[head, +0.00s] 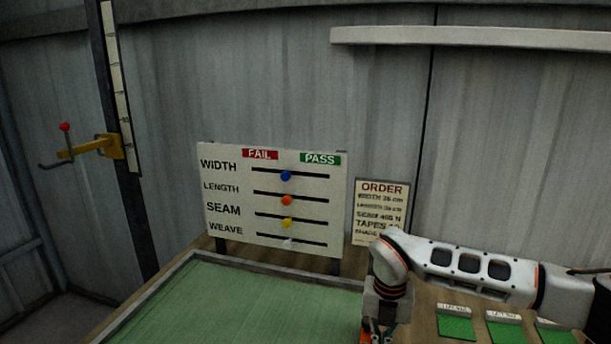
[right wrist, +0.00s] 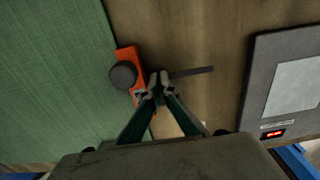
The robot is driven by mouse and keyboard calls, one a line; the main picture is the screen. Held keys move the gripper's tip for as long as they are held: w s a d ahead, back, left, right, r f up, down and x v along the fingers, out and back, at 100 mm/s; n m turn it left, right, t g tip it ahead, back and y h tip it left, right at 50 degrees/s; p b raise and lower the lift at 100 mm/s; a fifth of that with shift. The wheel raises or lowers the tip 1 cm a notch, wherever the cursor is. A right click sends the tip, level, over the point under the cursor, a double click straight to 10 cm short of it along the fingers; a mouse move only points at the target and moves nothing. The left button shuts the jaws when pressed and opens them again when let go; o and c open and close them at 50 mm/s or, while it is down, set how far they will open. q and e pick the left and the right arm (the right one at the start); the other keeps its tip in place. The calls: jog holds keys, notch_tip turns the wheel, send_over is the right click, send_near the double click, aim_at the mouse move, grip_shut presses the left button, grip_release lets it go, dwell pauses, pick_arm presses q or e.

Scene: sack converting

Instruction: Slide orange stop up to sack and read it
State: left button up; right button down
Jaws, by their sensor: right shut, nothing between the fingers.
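The orange stop (right wrist: 126,54) with a round black knob (right wrist: 124,75) lies at the right edge of a green surface (right wrist: 55,70) in the right wrist view. My right gripper (right wrist: 159,88) is shut and empty, its fingertips just right of the stop and overlapping its edge in the picture; I cannot tell whether they touch. In the head view my right gripper (head: 377,338) is at the bottom edge, beside the green surface (head: 230,300). I cannot make out a separate sack. My left gripper is out of view.
A dark slot or bar (right wrist: 192,72) lies right of the fingertips. A grey device (right wrist: 285,85) with a red display stands farther right. A FAIL/PASS slider board (head: 270,225) and an ORDER card (head: 380,205) stand behind; green cards (head: 455,327) lie at right.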

jog(key=shift+s+d+f, duration=0.1)
jog(key=shift+s+f, duration=0.1)
jog(key=shift+f, duration=0.15)
jog(key=shift+s+d+p, duration=0.1)
jog(key=shift+d+p, duration=0.2)
jog(key=shift+d, duration=0.15)
jog(key=shift+s+d, duration=0.15)
jog(key=shift+d, duration=0.3)
jog(key=shift+d+r+p, duration=0.1)
jog(key=shift+r+p, duration=0.75)
jog(key=shift+r, duration=0.3)
jog(key=shift+w+r+p, duration=0.2)
jog(key=shift+r+p, duration=0.75)
jog(key=shift+r, duration=0.65)
jog(key=r, duration=0.1)
jog(key=r+p, duration=0.1)
jog(key=r, duration=0.1)
jog(key=shift+a, duration=0.2)
jog(key=shift+f, duration=0.1)
